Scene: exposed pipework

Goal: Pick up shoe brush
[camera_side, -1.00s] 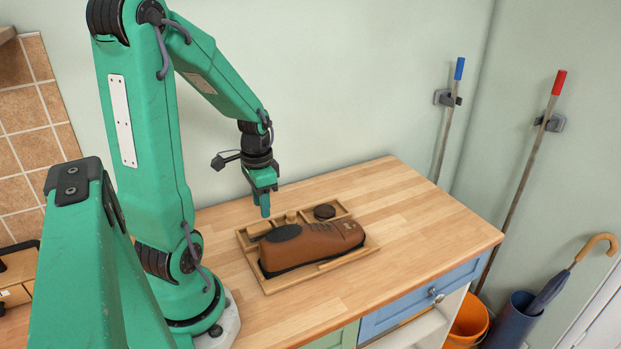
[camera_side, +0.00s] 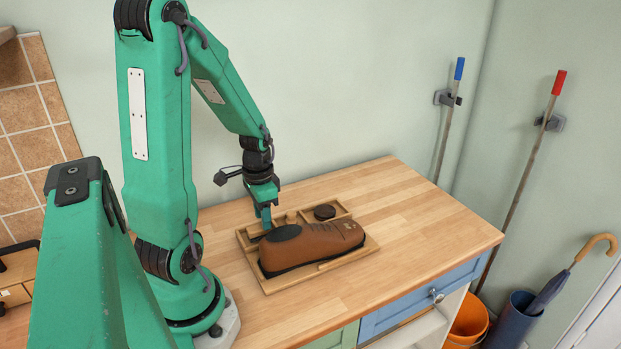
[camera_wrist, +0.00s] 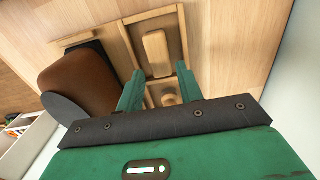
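A light wooden block that looks like the shoe brush (camera_wrist: 157,54) lies in a compartment of the wooden tray (camera_wrist: 127,50). In the side view my gripper hides most of it. My gripper (camera_wrist: 158,84) is open, its two green fingers apart with nothing held between them. In the wrist view the block shows beyond and between the fingertips. In the side view my gripper (camera_side: 266,221) points down at the tray's back left compartment, low and close to it. I cannot tell whether the fingers touch anything.
A brown shoe (camera_side: 318,243) fills the tray's front, close beside my fingers. A small wooden knob (camera_side: 291,216) and a dark round tin (camera_side: 324,211) sit in the tray's back compartments. The wooden counter (camera_side: 420,220) is clear to the right.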

